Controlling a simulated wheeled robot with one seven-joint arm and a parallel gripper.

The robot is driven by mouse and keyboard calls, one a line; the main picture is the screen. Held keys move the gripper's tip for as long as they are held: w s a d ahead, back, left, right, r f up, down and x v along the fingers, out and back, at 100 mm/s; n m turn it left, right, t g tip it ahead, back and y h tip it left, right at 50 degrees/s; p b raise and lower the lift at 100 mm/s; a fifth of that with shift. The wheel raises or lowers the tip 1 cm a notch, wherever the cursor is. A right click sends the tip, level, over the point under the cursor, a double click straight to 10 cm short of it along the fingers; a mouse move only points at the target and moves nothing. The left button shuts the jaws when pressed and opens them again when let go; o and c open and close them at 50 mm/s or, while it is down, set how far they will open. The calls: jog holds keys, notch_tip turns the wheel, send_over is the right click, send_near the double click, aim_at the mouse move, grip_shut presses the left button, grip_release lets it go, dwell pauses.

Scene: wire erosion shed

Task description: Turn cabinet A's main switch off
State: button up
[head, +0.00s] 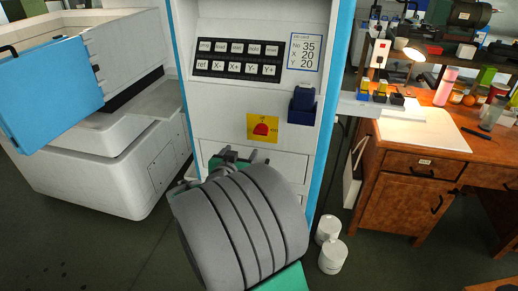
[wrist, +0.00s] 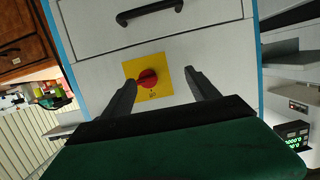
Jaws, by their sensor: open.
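The main switch is a red rotary knob (head: 261,129) on a yellow square plate (head: 253,136), on the front of a white and blue cabinet (head: 225,105). The knob also shows in the wrist view (wrist: 148,78), on its yellow plate (wrist: 158,93). My gripper (head: 238,156) is open and empty, just below and left of the plate in the head view. In the wrist view my gripper's fingers (wrist: 161,77) point at the cabinet front, one on each side of the knob. They look apart from it. I cannot read the plate's marks or a cabinet letter.
Above the switch are a black button panel (head: 238,58) and a dark blue holder (head: 303,105). A drawer handle (wrist: 150,11) sits near the switch in the wrist view. A wooden desk (head: 410,165) is at right; white canisters (head: 332,256) stand on the floor.

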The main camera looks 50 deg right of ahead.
aim_at(260, 133)
jog(key=d+h, duration=0.1)
jog(key=d, duration=0.2)
jog(key=d+h, duration=0.1)
jog(key=d, duration=0.3)
jog(key=w+d+h, duration=0.1)
jog(key=d, duration=0.3)
jog(key=shift+d+r+t+p, duration=0.1)
jog(key=shift+r+t+p, duration=0.2)
jog(key=shift+r+p, duration=0.1)
jog(key=shift+s, duration=0.1)
jog(key=shift+c, duration=0.3)
jog(key=c, duration=1.3)
